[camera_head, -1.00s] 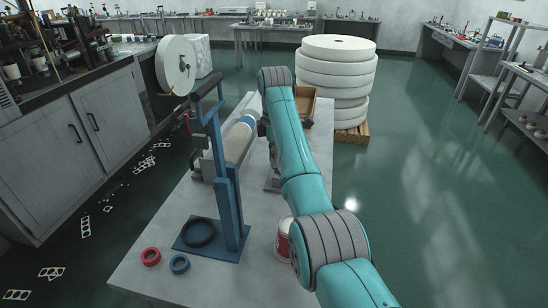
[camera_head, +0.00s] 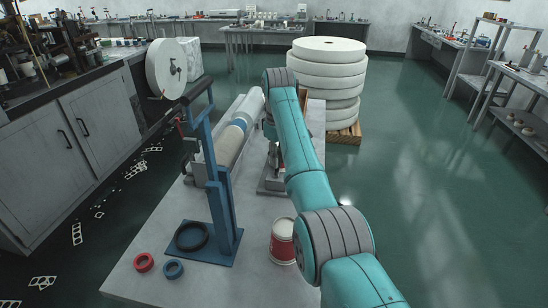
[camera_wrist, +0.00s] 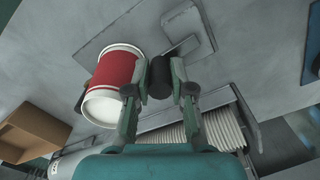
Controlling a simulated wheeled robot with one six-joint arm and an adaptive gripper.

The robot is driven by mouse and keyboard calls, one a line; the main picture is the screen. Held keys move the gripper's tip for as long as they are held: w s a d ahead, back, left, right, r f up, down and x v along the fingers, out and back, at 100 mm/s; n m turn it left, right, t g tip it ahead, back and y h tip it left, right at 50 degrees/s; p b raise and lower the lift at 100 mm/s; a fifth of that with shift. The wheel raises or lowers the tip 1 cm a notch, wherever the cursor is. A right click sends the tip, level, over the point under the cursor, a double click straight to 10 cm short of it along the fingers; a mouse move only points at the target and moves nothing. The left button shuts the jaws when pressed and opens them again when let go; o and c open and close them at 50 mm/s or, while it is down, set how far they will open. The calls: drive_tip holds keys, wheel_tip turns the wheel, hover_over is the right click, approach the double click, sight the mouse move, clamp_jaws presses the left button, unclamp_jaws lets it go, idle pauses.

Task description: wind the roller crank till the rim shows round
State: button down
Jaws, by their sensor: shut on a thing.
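In the wrist view, my gripper (camera_wrist: 160,80) is shut on a dark cylindrical knob (camera_wrist: 160,76), which I take to be the crank handle. A grey metal bracket (camera_wrist: 190,28) lies past the knob. A red cup with white bands (camera_wrist: 115,78) is just left of the fingers, its white end facing the camera. Whether its rim is rolled round is too small to tell. In the head view, a grey device (camera_head: 272,180) stands under my wrist, partly hidden. A red and white cup (camera_head: 283,243) shows nearer; I cannot tell if it is the same one. My arm hides the fingers there.
A blue stand (camera_head: 222,200) with a black ring (camera_head: 192,236) is at the left of the table (camera_head: 170,280). A long roll (camera_head: 232,140) runs behind. A brown box (camera_wrist: 38,128) shows in the wrist view.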

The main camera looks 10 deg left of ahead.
drive_tip(key=m, duration=0.2)
drive_tip(key=d+m, duration=0.1)
drive_tip(key=m, duration=0.1)
drive_tip(key=d+m, duration=0.1)
drive_tip(key=m, duration=0.1)
drive_tip(key=shift+s, duration=0.2)
idle(0.4)
drive_tip(key=c, duration=1)
unclamp_jaws()
drive_tip(key=shift+d, duration=0.1)
